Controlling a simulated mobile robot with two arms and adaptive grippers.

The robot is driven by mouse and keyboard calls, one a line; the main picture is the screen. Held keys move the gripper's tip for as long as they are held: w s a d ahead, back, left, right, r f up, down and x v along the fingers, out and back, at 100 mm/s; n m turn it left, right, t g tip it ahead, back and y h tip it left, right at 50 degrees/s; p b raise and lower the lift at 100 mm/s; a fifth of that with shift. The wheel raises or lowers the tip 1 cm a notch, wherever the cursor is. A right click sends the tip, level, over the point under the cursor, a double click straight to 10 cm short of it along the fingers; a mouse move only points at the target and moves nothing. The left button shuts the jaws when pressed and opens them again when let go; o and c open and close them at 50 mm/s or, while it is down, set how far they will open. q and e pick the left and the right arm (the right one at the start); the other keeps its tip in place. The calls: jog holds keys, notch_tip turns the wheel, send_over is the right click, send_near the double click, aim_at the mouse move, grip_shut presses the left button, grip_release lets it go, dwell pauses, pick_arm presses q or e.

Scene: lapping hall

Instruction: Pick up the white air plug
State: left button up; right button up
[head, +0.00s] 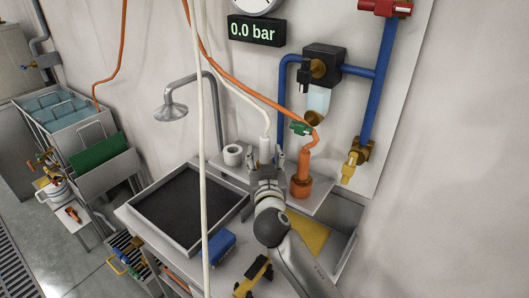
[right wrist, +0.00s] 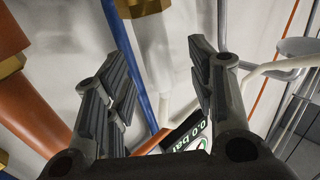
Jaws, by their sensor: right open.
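The white air plug (head: 265,147) stands upright on the grey shelf at the wall, with a white hose rising from its top. My right gripper (head: 266,162) is open in front of it, one finger to each side in the picture. In the right wrist view the plug (right wrist: 157,50) shows between the open fingers (right wrist: 165,75), with a brass part at its end. I see no contact; how deep it sits between the fingers I cannot tell. My left gripper is not in view.
An orange plug (head: 304,167) with an orange hose stands close to the right of the white one. A white ring-shaped piece (head: 233,155) is to its left. A dark tray (head: 141,211) lies at left. A white hose (head: 202,190) hangs across the foreground.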

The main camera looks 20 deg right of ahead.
aim_at(265, 151)
jog(key=p+x, duration=0.1)
jog(key=x, duration=0.3)
jog(key=shift+d+p, duration=0.2)
jog(key=shift+p, duration=0.1)
jog(key=shift+w, duration=0.2)
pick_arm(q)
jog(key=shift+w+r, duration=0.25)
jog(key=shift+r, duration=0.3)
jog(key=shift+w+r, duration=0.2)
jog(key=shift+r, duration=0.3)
pick_arm(e)
grip_shut()
